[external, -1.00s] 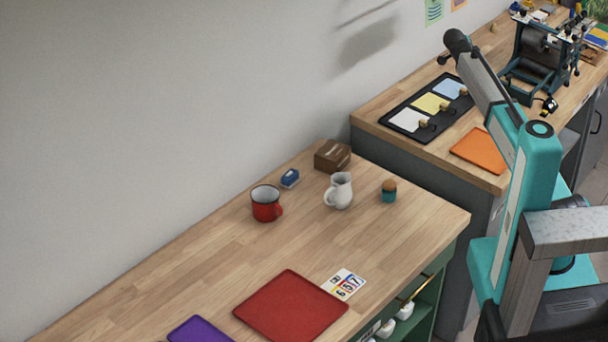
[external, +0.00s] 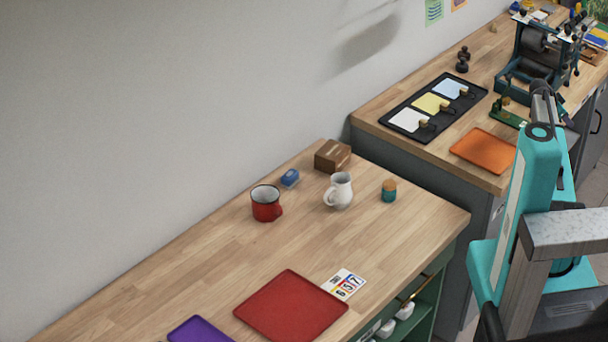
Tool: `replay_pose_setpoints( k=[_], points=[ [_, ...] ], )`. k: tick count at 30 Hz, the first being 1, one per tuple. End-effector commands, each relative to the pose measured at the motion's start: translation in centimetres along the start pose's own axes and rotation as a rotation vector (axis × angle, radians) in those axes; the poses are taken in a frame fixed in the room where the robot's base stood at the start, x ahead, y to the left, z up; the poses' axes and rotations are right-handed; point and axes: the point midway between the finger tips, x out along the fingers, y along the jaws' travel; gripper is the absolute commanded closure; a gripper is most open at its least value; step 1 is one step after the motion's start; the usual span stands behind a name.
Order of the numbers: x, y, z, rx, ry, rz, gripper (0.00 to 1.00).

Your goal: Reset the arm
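My arm stands at the right, with its teal upper part (external: 540,165) upright. Its grey forearm (external: 543,105) is seen nearly end on, above the teal joint and in front of the far bench. My gripper cannot be made out; the arm or the clutter behind it seems to hide it. No held object shows.
The near bench holds a red mug (external: 266,204), white jug (external: 339,191), brown box (external: 332,156), blue block (external: 290,178), teal jar (external: 389,191), red tray (external: 290,307) and purple tray (external: 200,330). The far bench holds a black tray (external: 407,135), orange tray (external: 483,150) and roller press (external: 536,58).

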Motion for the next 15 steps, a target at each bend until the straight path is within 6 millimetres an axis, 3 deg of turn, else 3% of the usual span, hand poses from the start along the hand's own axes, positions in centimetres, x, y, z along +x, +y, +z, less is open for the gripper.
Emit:
replay_pose_setpoints(
  k=[1, 6, 15],
  points=[
    [1.8, 1.9, 1.3, -0.038, -0.026, 0.011, 0.71],
    [6.1, 6.3, 5.1, -0.177, -0.111, 0.021, 0.71],
    [9.9, 12.3, 13.2, -0.383, -0.258, 0.016, 0.71]
  ],
)
